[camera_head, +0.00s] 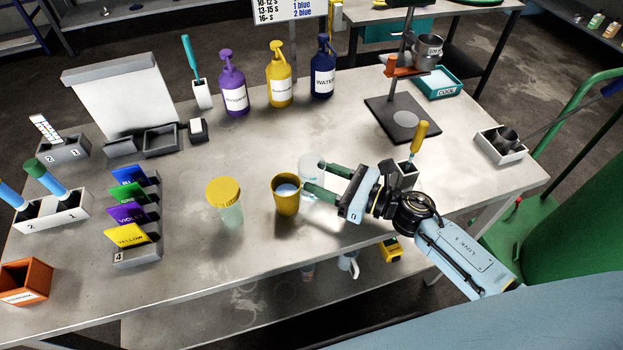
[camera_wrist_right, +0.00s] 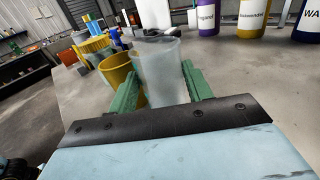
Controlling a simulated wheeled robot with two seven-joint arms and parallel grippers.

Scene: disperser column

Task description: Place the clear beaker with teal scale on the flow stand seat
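The clear beaker (camera_head: 312,163) is near the middle of the bench, between the green fingers of my right gripper (camera_head: 315,178). In the right wrist view the beaker (camera_wrist_right: 158,70) has a finger against each side, and the gripper (camera_wrist_right: 160,82) looks shut on it. Its teal scale barely shows, and whether its base touches the bench is hidden. The stand (camera_head: 390,112) is at the back right, with a dark base plate, a pole and an orange clamp holding a metal cup (camera_head: 428,50). A pale round seat (camera_head: 405,119) on the plate is empty. My left gripper is out of view.
A yellow cup (camera_head: 286,195) with bluish contents stands just left of the beaker. A yellow-lidded jar (camera_head: 225,200) is farther left. A grey holder with a yellow-handled tool (camera_head: 419,134) stands between my right arm and the stand. Bottles line the back.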

